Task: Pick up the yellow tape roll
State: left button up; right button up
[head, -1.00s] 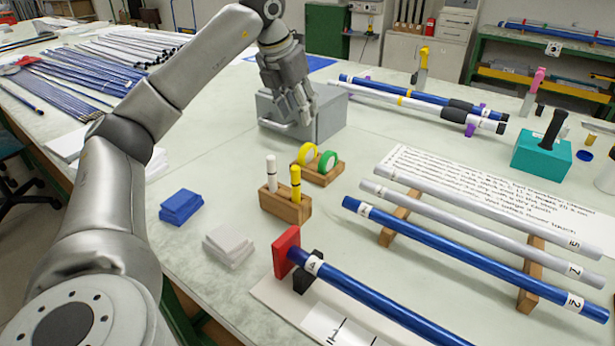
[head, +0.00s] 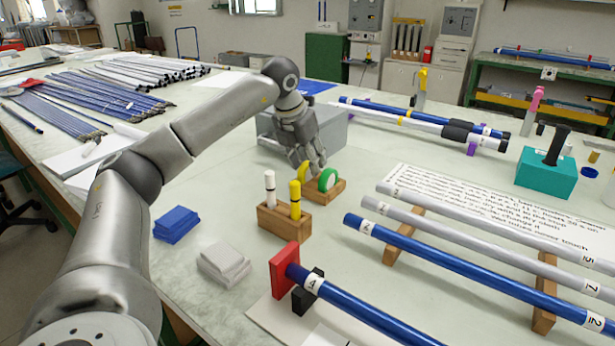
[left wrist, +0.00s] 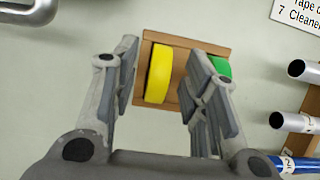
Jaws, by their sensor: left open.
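The yellow tape roll (head: 304,176) stands on edge in a small wooden holder (head: 323,196), with a green tape roll (head: 327,180) to its right. In the left wrist view, the yellow tape roll (left wrist: 159,74) shows between the two open fingers, nearer the left one, and the green roll (left wrist: 222,68) is partly hidden behind the right finger. My left gripper (head: 312,168) is open and empty, pointing down above the holder. In the head view its fingers partly cover the yellow roll. I cannot tell any contact. My right gripper is not in view.
A wooden block with a white and a yellow marker (head: 294,199) stands just in front. A grey metal box (head: 331,127) with a handle is behind the gripper. Blue and silver rods (head: 470,265) lie on wooden supports to the right. Blue pads (head: 176,224) lie on the left.

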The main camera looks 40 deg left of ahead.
pick_arm(q)
jog(key=shift+w+f, duration=0.25)
jog(key=shift+f, duration=0.35)
grip_shut()
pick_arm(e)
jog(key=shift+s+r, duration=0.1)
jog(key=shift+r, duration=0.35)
pick_arm(q)
jog(key=shift+r, duration=0.1)
jog(key=shift+r, duration=0.4)
jog(key=r, duration=0.2)
jog(key=r+p, duration=0.1)
jog(key=shift+s+d+r, duration=0.15)
jog(key=shift+s+d, duration=0.05)
jog(key=shift+s, duration=0.05)
jog(key=s+d+r, duration=0.3)
jog(key=s+r, duration=0.1)
jog(key=s, duration=0.2)
jog(key=s+d+r+p, duration=0.1)
jog(key=s+d+r, duration=0.2)
jog(key=s+r, duration=0.1)
jog(key=shift+s+d+r, duration=0.3)
jog(key=shift+s+r, duration=0.1)
jog(key=shift+s, duration=0.45)
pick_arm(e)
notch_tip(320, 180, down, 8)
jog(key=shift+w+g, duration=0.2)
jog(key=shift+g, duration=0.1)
